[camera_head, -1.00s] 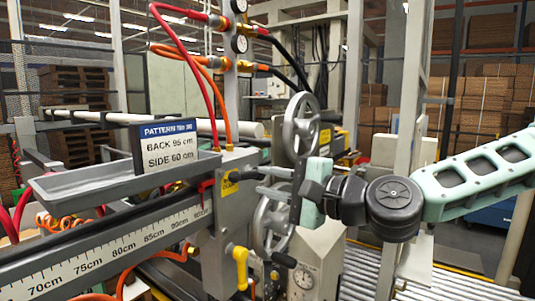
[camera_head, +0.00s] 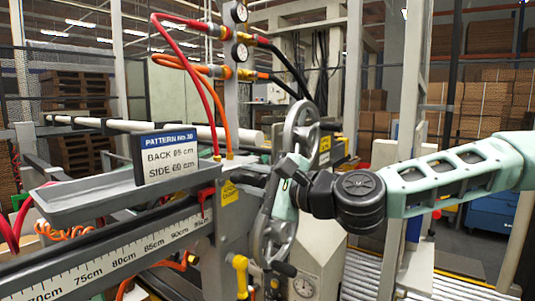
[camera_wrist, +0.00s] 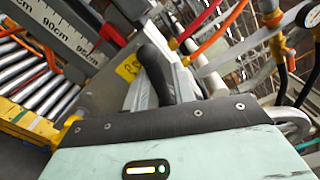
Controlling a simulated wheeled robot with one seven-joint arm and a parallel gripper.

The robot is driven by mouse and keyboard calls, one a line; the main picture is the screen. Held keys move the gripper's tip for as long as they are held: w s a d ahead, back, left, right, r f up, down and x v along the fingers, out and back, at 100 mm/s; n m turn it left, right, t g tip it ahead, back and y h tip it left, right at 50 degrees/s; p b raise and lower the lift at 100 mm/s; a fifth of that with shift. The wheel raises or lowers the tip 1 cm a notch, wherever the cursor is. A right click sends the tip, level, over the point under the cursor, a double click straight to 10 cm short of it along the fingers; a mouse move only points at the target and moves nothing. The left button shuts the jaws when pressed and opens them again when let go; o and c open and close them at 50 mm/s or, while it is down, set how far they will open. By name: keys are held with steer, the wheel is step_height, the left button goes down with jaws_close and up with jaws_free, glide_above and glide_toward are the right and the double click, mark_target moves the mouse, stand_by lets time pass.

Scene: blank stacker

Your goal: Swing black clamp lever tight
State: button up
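The black clamp lever (camera_head: 248,179) sits at the end of the ruler beam, beside a yellow label. In the wrist view its black grip (camera_wrist: 154,74) stands tilted just beyond the gripper's dark edge, over grey metal. My gripper (camera_head: 279,180), mint green and black, is just right of the lever in the head view, in front of the handwheels. It partly hides the lever's arm.
Grey handwheels (camera_head: 299,126) stand close behind my gripper. A ruler beam (camera_head: 128,256) and grey tray (camera_head: 85,200) with a pattern sign (camera_head: 168,157) lie left. A yellow-handled lever (camera_head: 240,272) hangs below. Red and orange hoses (camera_head: 190,65) rise above; rollers (camera_head: 362,277) lie lower right.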

steer(key=w+d+r+m+p, duration=0.3)
steer(key=w+m+p, duration=0.1)
steer(key=m, duration=0.9)
steer(key=v, duration=0.9)
steer(key=shift+s+f, duration=0.1)
steer(key=shift+s, duration=0.05)
